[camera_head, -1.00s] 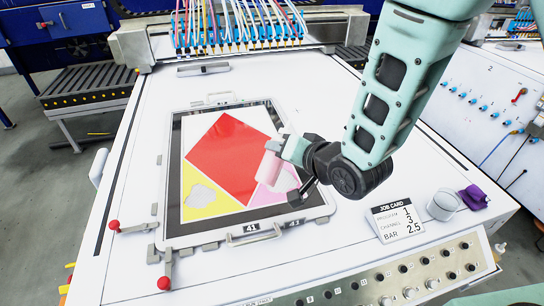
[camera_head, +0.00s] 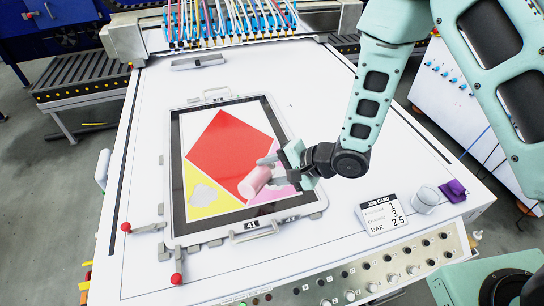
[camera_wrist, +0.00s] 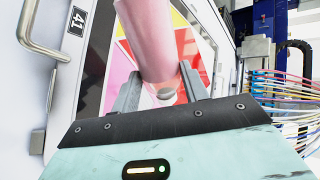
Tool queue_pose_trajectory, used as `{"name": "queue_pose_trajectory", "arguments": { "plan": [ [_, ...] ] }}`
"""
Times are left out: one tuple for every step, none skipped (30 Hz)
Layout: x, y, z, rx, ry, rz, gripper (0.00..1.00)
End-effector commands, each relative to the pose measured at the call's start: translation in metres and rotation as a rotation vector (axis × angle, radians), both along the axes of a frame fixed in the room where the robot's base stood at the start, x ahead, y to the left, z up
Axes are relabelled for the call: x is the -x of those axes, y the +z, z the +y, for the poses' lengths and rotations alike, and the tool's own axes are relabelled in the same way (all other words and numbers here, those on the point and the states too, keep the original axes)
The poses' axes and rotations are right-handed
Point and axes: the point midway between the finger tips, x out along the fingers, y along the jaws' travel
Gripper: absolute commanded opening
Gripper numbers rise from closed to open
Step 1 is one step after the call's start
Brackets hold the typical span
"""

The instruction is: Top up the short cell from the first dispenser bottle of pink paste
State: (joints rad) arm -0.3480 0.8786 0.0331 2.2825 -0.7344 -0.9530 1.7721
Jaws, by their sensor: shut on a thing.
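My gripper (camera_head: 276,168) is shut on a pink bottle (camera_head: 254,182), tilted over the lower right part of the framed panel. In the wrist view the bottle (camera_wrist: 150,40) lies between the two fingers, its pale round end towards the palm. The panel in the black-edged frame (camera_head: 178,170) has a red area (camera_head: 228,142), a yellow area (camera_head: 195,207) with a pale irregular patch (camera_head: 203,193), and a pink area (camera_head: 262,208) partly hidden by the bottle and gripper. I cannot tell whether paste is flowing.
The job card (camera_head: 382,215) stands at the right, reading 1, 3 and 2.5. Red-knobbed clamps (camera_head: 126,227) sit at the front left. Coloured hoses (camera_head: 230,20) run along the back.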

Motion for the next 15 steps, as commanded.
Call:
{"name": "queue_pose_trajectory", "arguments": {
  "plan": [
    [-0.003, 0.004, -0.002, -0.029, -0.003, 0.044, 0.35],
    [-0.003, 0.003, -0.003, -0.048, -0.002, 0.075, 0.35],
    [-0.005, 0.002, -0.003, -0.075, -0.002, 0.11, 0.35],
    [-0.005, 0.002, -0.003, -0.094, -0.002, 0.138, 0.35],
    [-0.006, 0.001, -0.004, -0.111, -0.001, 0.167, 0.35],
    [-0.009, 0.004, -0.007, -0.136, -0.007, 0.204, 0.35],
    [-0.011, 0.005, -0.008, -0.154, -0.007, 0.229, 0.35],
    [-0.012, 0.004, -0.009, -0.172, -0.008, 0.255, 0.35],
    [-0.014, 0.003, -0.01, -0.198, -0.007, 0.295, 0.35],
    [-0.016, 0.003, -0.011, -0.217, -0.007, 0.323, 0.35],
    [-0.018, 0.002, -0.012, -0.237, -0.008, 0.35, 0.35],
    [-0.02, 0.0, -0.013, -0.263, -0.006, 0.388, 0.35],
    [-0.021, -0.001, -0.015, -0.281, -0.005, 0.417, 0.35],
    [-0.022, -0.002, -0.015, -0.298, -0.004, 0.442, 0.35],
    [-0.024, -0.005, -0.016, -0.319, -0.003, 0.471, 0.35]
  ]
}}
